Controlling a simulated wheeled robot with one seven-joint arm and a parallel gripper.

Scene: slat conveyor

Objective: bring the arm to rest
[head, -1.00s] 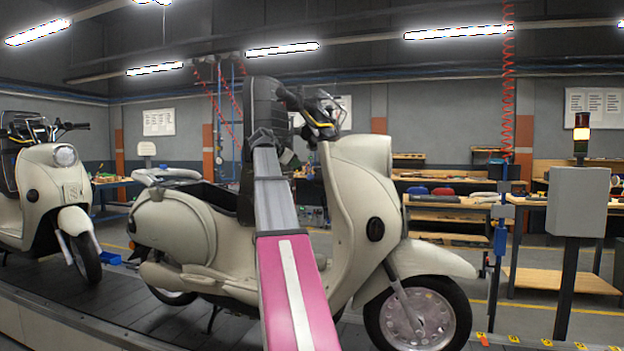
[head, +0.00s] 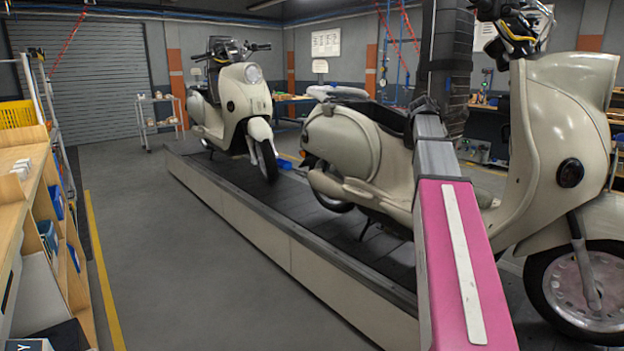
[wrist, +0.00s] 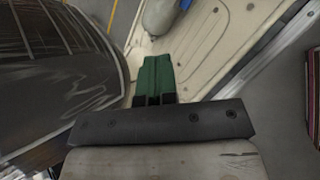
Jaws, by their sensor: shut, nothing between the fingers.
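My gripper (wrist: 155,78) shows in the wrist view as two green fingers pressed together, with nothing between them. A pale surface lies beyond the fingertips; I cannot tell its distance. In the head view my pink and grey arm rises at the right, in front of the near cream scooter (head: 345,145). The gripper itself cannot be made out in the head view. The arm overlaps the scooter's middle in the picture; I cannot tell whether they touch.
The slat conveyor (head: 290,225) carries the near scooter and another cream scooter (head: 232,105) farther back. A wooden shelf unit (head: 40,215) with a yellow crate (head: 18,113) stands at the left. The grey floor (head: 190,270) between shelf and conveyor is clear. A white trolley (head: 160,118) stands behind.

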